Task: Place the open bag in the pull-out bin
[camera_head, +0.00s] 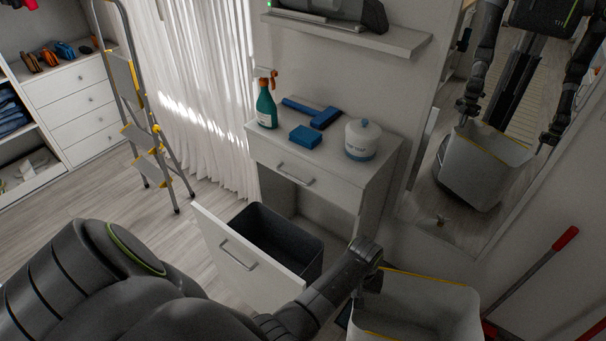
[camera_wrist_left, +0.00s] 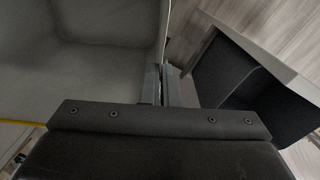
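The open bag (camera_head: 455,305) is pale grey with a yellow-edged rim and stands open upward at the bottom of the head view; its lower part is cut off. Its inside fills the left of the left wrist view (camera_wrist_left: 90,75). My left gripper (camera_head: 371,280) is at the bag's rim on the bin side, its fingers (camera_wrist_left: 161,85) closed on the bag's wall. The pull-out bin (camera_head: 292,240) is dark, empty and drawn out behind its white front panel, left of the bag; it also shows in the wrist view (camera_wrist_left: 225,70). My right gripper shows only in the mirror, by the bag's other side.
The white cabinet (camera_head: 335,180) carries a spray bottle (camera_head: 266,108), a blue sponge (camera_head: 305,137), a blue brush-like tool (camera_head: 325,117) and a white canister (camera_head: 362,139). A mirror (camera_head: 440,205) and red-handled tools (camera_head: 566,238) are right. A stepladder (camera_head: 140,135) stands left.

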